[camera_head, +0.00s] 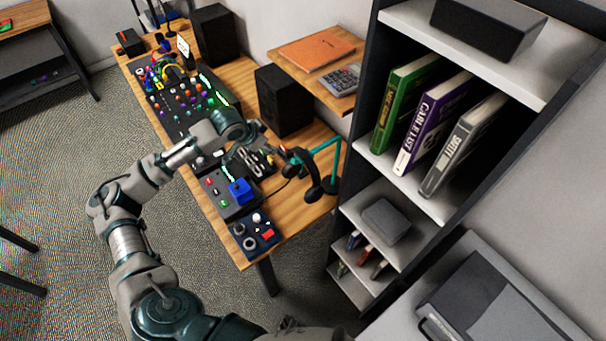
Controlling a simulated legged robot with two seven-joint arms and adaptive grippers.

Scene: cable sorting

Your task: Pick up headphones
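The dark headphones (314,189) hang at a teal stand (328,146) near the right edge of the wooden desk. My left arm reaches across the desk from the lower left. My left gripper (268,142) is small and dark in the picture, just left of the headphones and the stand. Whether its fingers touch the headphones, and whether they are open or shut, is too small to tell. My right gripper is not in view.
Mixer panels with knobs (186,98) cover the desk (290,215). A black speaker (284,100) stands behind my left gripper. A small shelf (315,85) holds an orange folder and a calculator. A tall bookshelf (440,205) stands close right of the headphones.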

